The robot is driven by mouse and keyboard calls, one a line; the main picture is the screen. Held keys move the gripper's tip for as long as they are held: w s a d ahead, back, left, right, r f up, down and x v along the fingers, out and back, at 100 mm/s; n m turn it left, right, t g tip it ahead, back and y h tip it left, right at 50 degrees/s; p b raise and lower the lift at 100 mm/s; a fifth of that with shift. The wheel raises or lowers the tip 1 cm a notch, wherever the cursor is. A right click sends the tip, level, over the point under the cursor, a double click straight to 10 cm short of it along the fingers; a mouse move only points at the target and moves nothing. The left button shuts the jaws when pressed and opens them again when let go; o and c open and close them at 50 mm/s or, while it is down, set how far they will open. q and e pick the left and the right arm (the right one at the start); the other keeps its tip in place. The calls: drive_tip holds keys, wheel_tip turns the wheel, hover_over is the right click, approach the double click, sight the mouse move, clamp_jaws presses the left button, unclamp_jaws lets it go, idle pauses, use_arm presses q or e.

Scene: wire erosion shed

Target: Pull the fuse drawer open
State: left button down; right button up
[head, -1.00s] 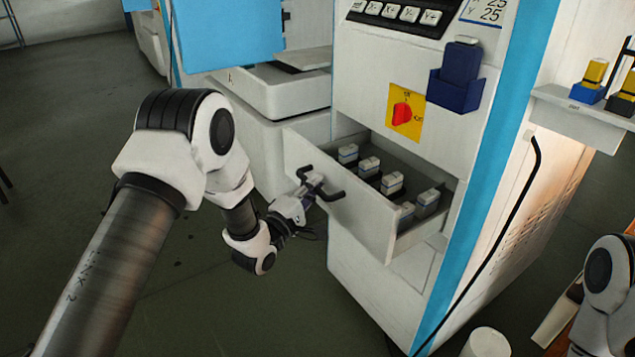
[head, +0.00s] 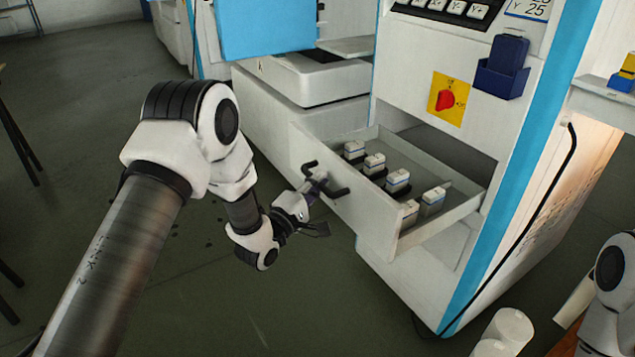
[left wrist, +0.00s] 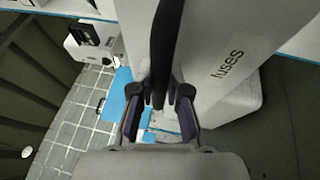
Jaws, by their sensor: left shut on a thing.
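The fuse drawer (head: 340,197) stands pulled out of the white machine cabinet in the head view, with several white fuses (head: 397,181) in rows inside. Its black bar handle (head: 339,190) is on the front panel. My left gripper (head: 318,186) is at the handle and shut on it. In the left wrist view the dark handle (left wrist: 165,50) runs between the two fingers of the gripper (left wrist: 160,100), beside the drawer front with its "fuses" label (left wrist: 231,62). My right gripper is out of view; only part of the right arm shows at the right edge.
A red rotary switch on a yellow plate (head: 447,99) and a blue holder (head: 503,70) are on the cabinet above the drawer. A black cable (head: 548,215) hangs along the cabinet's right side. The floor (head: 300,300) in front is clear.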

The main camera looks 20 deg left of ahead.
use_arm(q)
drive_tip(key=c, duration=1.1)
unclamp_jaws()
drive_tip(key=shift+c, duration=0.2)
drive_tip(key=v, duration=1.2)
